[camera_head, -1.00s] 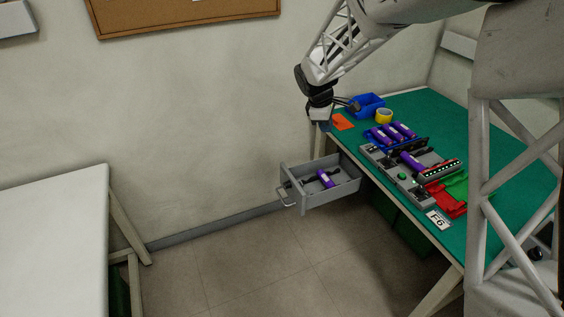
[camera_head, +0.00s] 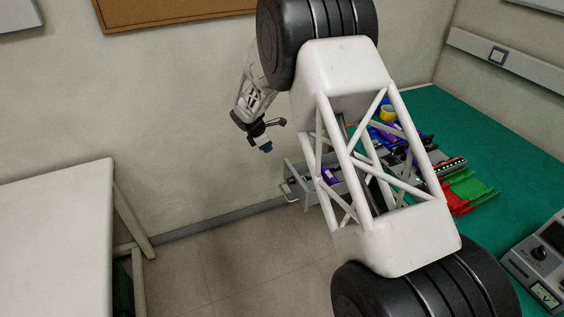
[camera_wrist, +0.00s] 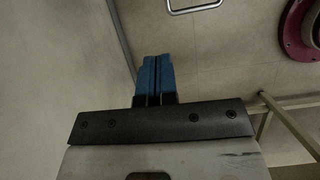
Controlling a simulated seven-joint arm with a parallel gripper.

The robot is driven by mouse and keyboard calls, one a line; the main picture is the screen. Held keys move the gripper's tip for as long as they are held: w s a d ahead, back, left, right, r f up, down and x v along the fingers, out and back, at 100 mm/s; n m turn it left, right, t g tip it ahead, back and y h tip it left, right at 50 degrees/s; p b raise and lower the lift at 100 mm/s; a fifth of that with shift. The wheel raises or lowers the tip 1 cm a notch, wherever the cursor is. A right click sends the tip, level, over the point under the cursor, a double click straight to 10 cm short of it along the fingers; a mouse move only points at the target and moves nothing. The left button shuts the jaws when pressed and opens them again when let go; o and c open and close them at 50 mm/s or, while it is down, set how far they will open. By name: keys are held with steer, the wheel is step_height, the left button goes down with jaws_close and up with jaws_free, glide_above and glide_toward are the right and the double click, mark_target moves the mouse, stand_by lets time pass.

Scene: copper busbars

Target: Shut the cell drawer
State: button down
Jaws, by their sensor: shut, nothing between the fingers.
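The grey cell drawer (camera_head: 311,197) stands pulled out from under the green table, its pale handle (camera_head: 288,190) on its left front. A purple cell (camera_head: 330,176) lies inside it. My arm link hides the drawer's right part. My gripper (camera_head: 267,149) is above and to the left of the drawer front, apart from it. In the wrist view its blue fingertips (camera_wrist: 155,72) are together with nothing between them. The handle shows as a metal loop (camera_wrist: 195,8) at the top edge of that view, clear of the fingers.
The green table (camera_head: 520,165) holds yellow tape (camera_head: 388,114), red and green trays (camera_head: 470,190) and a grey device (camera_head: 540,260) at the right. A white table (camera_head: 55,235) stands at the left. The floor (camera_head: 235,265) between them is open.

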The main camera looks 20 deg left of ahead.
steer(key=shift+a+f, duration=0.55)
steer(key=shift+a, duration=0.05)
steer(key=shift+d+f, duration=0.1)
steer(key=shift+f, duration=0.05)
glide_toward(286, 167)
step_height(286, 167, down, 4)
steer(key=s+a, duration=0.1)
steer(key=s, duration=0.1)
steer(key=shift+w+d+f, duration=0.15)
steer(key=shift+w+d, duration=0.45)
steer(key=shift+w, duration=0.15)
steer(key=shift+w+d+f, duration=0.1)
steer(key=shift+w+d, duration=0.5)
steer(key=shift+w, duration=0.1)
steer(key=shift+w+d, duration=0.1)
steer(key=shift+d, duration=0.05)
steer(key=w+d, duration=2)
steer(key=shift+s+f, duration=0.1)
